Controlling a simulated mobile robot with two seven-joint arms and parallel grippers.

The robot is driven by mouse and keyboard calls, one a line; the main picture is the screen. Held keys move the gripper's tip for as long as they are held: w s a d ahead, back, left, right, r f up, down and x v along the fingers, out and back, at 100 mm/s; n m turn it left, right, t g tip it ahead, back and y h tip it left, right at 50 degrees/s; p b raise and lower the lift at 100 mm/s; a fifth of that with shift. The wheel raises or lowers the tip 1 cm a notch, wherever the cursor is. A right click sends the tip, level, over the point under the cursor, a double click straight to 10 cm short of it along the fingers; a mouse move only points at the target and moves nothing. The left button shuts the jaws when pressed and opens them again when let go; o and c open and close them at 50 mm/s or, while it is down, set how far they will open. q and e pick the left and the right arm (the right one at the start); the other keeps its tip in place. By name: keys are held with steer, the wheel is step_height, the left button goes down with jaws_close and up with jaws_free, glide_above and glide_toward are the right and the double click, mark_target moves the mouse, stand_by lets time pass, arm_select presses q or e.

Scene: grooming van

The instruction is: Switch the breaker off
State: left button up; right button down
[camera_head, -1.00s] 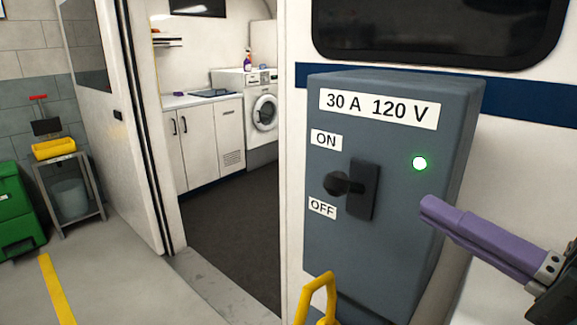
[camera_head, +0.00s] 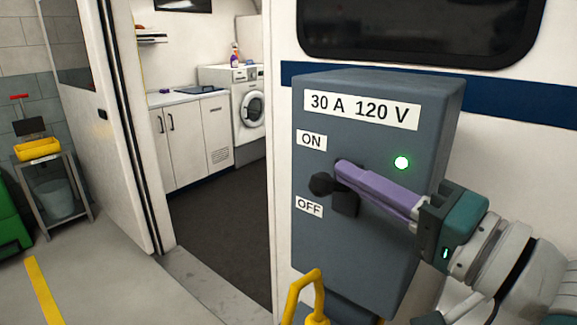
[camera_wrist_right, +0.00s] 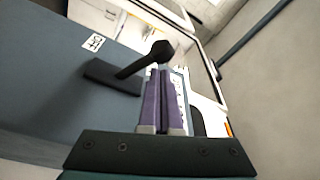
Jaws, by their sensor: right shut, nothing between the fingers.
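The grey breaker box (camera_head: 375,250) is mounted at the van's side, labelled 30 A 120 V. Its black lever knob (camera_head: 320,184) sticks out from a dark switch plate (camera_head: 345,205), between the ON label (camera_head: 311,140) and the OFF label (camera_head: 309,207). A green light (camera_head: 401,162) glows. My right gripper (camera_head: 342,166) is shut and empty, its purple fingertips just above and right of the knob, covering part of the plate. In the right wrist view the knob (camera_wrist_right: 161,49) is just beyond the fingertips (camera_wrist_right: 165,72); contact is unclear. My left gripper is out of view.
A yellow rail (camera_head: 303,292) stands below the box. To the left, the open doorway shows a dark floor (camera_head: 220,220), cabinets (camera_head: 185,145) and a washing machine (camera_head: 234,112). A small stand (camera_head: 57,205) is at far left.

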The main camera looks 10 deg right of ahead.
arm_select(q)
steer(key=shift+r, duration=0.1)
arm_select(e)
steer(key=shift+w+a+r, duration=0.1)
steer(key=shift+w+a, duration=0.25)
steer(key=shift+w, duration=0.3)
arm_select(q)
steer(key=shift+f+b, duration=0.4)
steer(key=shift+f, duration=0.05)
arm_select(e)
steer(key=shift+s+a+f+n, duration=0.2)
steer(key=shift+f+n, duration=0.15)
steer(key=shift+n, duration=0.35)
arm_select(q)
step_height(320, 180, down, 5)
steer(key=b, duration=0.4)
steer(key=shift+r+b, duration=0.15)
steer(key=shift+b, duration=0.25)
arm_select(e)
steer(key=f+n+y, duration=0.1)
steer(key=n, duration=0.1)
steer(key=f+n, duration=0.1)
steer(key=n, duration=0.2)
steer(key=a+f+n+y, duration=0.1)
steer(key=n, duration=0.1)
steer(key=shift+s+f+n+y, duration=0.15)
steer(key=shift+s+n+y, duration=0.15)
steer(key=shift+s, duration=0.1)
